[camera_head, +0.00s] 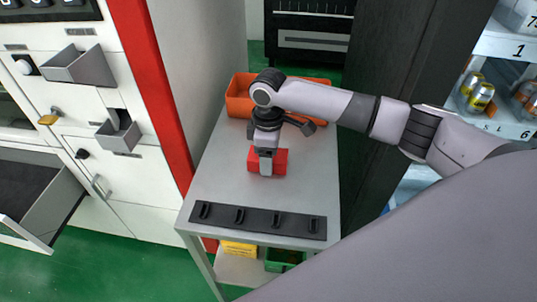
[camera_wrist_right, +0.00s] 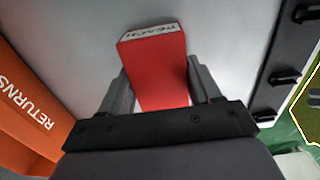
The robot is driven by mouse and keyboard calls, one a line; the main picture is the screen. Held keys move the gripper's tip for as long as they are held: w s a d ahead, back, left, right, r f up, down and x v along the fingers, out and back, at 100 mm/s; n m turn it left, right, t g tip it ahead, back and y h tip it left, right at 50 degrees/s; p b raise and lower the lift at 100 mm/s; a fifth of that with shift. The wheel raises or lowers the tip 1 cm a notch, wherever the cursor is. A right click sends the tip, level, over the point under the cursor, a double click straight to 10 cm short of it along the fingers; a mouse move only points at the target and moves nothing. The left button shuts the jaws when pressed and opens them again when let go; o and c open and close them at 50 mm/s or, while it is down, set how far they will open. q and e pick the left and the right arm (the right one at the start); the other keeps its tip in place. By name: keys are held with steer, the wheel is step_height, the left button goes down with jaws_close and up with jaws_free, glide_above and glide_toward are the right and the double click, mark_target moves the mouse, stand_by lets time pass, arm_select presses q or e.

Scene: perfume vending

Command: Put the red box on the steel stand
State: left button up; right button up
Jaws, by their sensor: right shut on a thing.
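The red box (camera_head: 281,160) is at the middle of the grey steel stand (camera_head: 215,180), below my right gripper (camera_head: 266,165). In the right wrist view the red box (camera_wrist_right: 155,65), with a white lettered end, lies between the two fingers of my right gripper (camera_wrist_right: 160,90), which is shut on it. The box looks to be at or just above the stand's top; I cannot tell whether it touches. The gripper hides part of the box in the head view. My left gripper is not in view.
An orange bin (camera_head: 238,100), lettered RETURNS in the wrist view, stands at the stand's far end. A black strip with several hooks (camera_head: 258,221) lies along the near edge. A white machine with a red edge (camera_head: 155,90) is left; shelves with cans (camera_head: 480,97) are right.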

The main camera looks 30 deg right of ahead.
steer(key=shift+f, duration=0.15)
steer(key=o, duration=1.1)
step_height(320, 180, up, 12)
steer(key=shift+r, duration=0.2)
steer(key=shift+f, duration=0.1)
